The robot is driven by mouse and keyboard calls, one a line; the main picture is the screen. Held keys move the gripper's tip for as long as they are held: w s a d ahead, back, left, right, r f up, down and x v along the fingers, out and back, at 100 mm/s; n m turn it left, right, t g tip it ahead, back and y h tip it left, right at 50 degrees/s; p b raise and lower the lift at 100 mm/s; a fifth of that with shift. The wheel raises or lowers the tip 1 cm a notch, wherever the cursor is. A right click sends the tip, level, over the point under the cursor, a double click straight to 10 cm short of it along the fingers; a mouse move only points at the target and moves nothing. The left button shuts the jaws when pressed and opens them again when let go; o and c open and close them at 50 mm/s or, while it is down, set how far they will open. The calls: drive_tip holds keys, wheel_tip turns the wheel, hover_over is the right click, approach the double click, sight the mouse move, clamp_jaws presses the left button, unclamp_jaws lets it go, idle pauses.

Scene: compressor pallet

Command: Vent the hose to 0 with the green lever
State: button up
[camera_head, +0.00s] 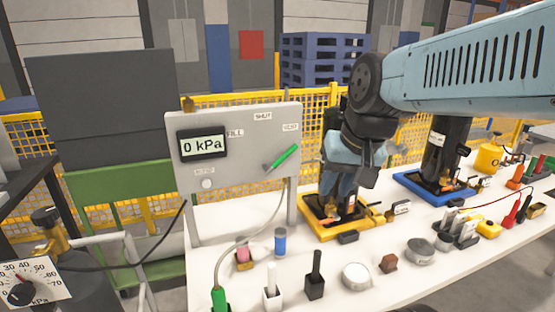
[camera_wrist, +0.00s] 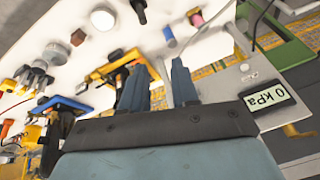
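The green lever (camera_head: 285,156) is on the grey control panel (camera_head: 240,180); its green end points up and right, towards the VENT label (camera_head: 290,127). The panel's display (camera_head: 203,145) reads 0 kPa and also shows upside down in the wrist view (camera_wrist: 268,98). A pale hose (camera_head: 222,258) curves from the panel's lower edge to a green-ended connector (camera_head: 219,298). My gripper (camera_head: 345,205) is right of the panel, apart from the lever, fingers down. In the wrist view its two blue fingers (camera_wrist: 160,75) stand apart with nothing between them. I cannot make out the lever there.
Yellow (camera_head: 322,230) and blue (camera_head: 425,190) trays hold devices on the white table. Black and white upright parts, a blue cylinder (camera_head: 280,241) and round tins stand along the front. Yellow mesh fencing runs behind.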

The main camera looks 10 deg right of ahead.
drive_tip(key=w+a+f+m+g+y, duration=0.3)
drive_tip(key=w+f+m+y, duration=0.15)
drive_tip(key=m, duration=0.35)
drive_tip(key=m+t+y, duration=0.9)
drive_tip(key=m+t, duration=0.1)
drive_tip(key=m, duration=1.3)
approach(284, 160)
drive_tip(key=x, duration=1)
drive_tip(key=shift+w+d+r, duration=0.15)
drive_tip(key=shift+w+r, duration=0.1)
drive_tip(key=shift+w, duration=0.25)
drive_tip(key=shift+c, duration=0.3)
clamp_jaws()
